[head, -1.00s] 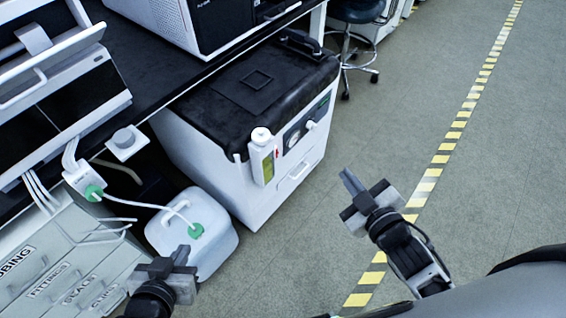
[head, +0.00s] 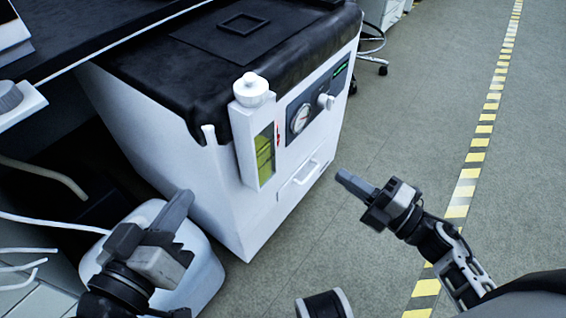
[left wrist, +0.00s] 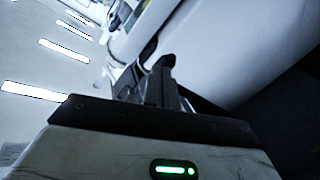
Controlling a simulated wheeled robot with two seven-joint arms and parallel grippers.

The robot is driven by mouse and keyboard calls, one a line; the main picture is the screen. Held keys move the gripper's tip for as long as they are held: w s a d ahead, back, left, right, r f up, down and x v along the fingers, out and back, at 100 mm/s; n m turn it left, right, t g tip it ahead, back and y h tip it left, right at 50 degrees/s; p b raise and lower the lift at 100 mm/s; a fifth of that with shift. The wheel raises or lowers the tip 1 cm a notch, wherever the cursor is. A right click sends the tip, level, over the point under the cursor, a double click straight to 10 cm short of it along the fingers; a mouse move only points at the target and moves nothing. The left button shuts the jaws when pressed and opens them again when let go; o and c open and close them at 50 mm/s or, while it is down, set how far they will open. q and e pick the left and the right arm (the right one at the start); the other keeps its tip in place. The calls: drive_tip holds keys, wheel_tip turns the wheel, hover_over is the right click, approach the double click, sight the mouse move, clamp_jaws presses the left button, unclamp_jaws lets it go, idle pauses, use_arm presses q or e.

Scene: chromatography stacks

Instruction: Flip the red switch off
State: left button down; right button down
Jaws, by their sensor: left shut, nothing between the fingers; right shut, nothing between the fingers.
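A small red switch (head: 278,135) shows on the front of a white floor-standing unit with a black top (head: 262,208). It sits between the yellow-green window (head: 264,155) and the round gauge (head: 301,117); its exact position is too small to tell. My left gripper (head: 179,206) is shut and empty, in front of the unit's left side, left of and below the switch in the head view. Its dark fingers also show in the left wrist view (left wrist: 157,78). My right gripper (head: 345,178) is shut and empty, right of the unit and apart from it.
A white jug (head: 205,275) stands on the floor behind my left gripper. A dark bench (head: 85,35) with hanging white tubes is at the left. A stool base (head: 372,50) is at the back. The floor to the right is clear, with a yellow-and-white striped line (head: 470,173).

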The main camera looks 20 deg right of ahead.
use_arm(q)
drive_tip(key=shift+w+d+f+b, duration=0.25)
drive_tip(key=shift+w+f+b, duration=0.1)
drive_tip(key=shift+b, duration=0.15)
use_arm(e)
drive_tip(key=f, duration=0.2)
drive_tip(key=shift+w+f+n+y, duration=0.3)
drive_tip(key=shift+w+n, duration=0.1)
drive_tip(key=shift+w, duration=0.1)
